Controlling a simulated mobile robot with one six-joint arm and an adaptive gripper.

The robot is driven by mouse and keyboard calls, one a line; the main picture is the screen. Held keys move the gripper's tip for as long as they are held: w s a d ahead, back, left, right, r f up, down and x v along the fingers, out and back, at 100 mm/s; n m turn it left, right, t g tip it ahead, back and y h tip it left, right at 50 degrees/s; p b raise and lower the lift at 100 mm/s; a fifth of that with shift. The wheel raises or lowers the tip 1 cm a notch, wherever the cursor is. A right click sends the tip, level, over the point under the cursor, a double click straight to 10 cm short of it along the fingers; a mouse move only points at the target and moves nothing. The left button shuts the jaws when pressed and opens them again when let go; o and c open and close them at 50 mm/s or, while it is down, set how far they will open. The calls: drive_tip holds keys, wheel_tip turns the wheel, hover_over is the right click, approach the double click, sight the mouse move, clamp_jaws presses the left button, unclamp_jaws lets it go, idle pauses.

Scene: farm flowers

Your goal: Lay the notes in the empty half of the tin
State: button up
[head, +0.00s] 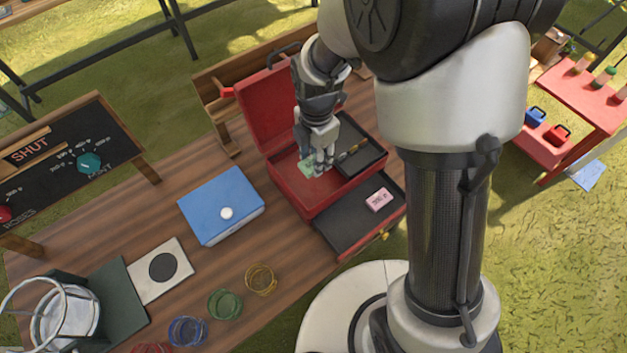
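The tin appears to be the red metal box (300,200) with its lid (268,108) open, on the wooden table. Its left half shows a bare red floor. Its right half holds a black tray (366,160) with a thin dark and yellow item (351,151) in it. My gripper (315,167) points down into the left half. A small green piece, likely the notes (307,168), shows at the fingertips. The fingers partly cover it, and I cannot tell whether they grip it or whether it touches the floor.
A black drawer (345,229) stands open at the tin's front with a pink block (379,199) in it. A blue box (215,200) with a white knob stands to the left. Coloured wire rings (225,304) lie along the front edge. A chalkboard (70,155) stands far left.

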sight(316, 186)
wheel_tip(316, 186, down, 11)
drive_tip(key=b, duration=0.2)
drive_tip(key=shift+b, duration=0.35)
drive_tip(key=shift+f, duration=0.15)
drive_tip(key=o, duration=1)
drive_tip(key=shift+c, duration=0.2)
